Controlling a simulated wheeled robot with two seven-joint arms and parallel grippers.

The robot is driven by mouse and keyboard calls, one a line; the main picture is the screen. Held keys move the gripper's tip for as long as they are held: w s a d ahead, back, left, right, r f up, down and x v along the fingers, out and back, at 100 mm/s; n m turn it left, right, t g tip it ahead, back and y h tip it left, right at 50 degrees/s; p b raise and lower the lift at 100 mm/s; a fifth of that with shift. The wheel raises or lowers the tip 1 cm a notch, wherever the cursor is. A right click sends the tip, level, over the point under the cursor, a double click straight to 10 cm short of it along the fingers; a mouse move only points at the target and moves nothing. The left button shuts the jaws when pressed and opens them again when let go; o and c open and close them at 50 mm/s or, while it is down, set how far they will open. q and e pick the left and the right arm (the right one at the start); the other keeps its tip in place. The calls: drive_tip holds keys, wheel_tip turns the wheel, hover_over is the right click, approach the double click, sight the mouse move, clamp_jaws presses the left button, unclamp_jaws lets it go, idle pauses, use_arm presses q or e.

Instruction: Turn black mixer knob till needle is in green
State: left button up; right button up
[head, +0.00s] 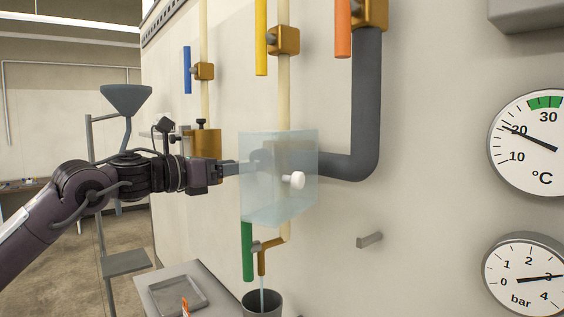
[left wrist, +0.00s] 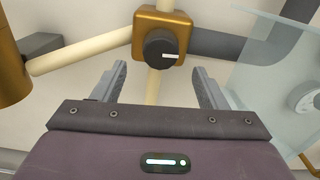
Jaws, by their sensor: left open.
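The black mixer knob (left wrist: 160,48) sits on a brass valve body (left wrist: 144,18) in the left wrist view. Its white mark points right. My left gripper (left wrist: 158,70) is open, with one finger on each side below the knob and nothing between them. In the head view my left gripper (head: 236,168) reaches the left edge of a clear panel (head: 262,205), and I cannot make out the knob there. The temperature gauge (head: 530,170) has its needle close to 20, short of the green band (head: 545,102) around 30. My right gripper is not in view.
The clear panel with a white knob (head: 293,180) stands out from the wall beside the gripper; it also shows in the left wrist view (left wrist: 262,65). A dark grey pipe (head: 367,110) and a peg (head: 369,240) are to the right. A pressure gauge (head: 525,290) is below.

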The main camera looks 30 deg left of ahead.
use_arm(q)
drive_tip(key=p+x, duration=0.2)
drive_tip(key=x, duration=0.1)
drive_tip(key=p+x, duration=0.3)
drive_tip(key=shift+w+r, duration=0.15)
drive_tip(key=shift+r, duration=0.1)
drive_tip(key=shift+w+d+f, duration=0.15)
drive_tip(key=shift+w, duration=0.15)
drive_tip(key=shift+s, duration=0.2)
drive_tip(key=shift+c, duration=1.1)
drive_tip(key=c, duration=0.7)
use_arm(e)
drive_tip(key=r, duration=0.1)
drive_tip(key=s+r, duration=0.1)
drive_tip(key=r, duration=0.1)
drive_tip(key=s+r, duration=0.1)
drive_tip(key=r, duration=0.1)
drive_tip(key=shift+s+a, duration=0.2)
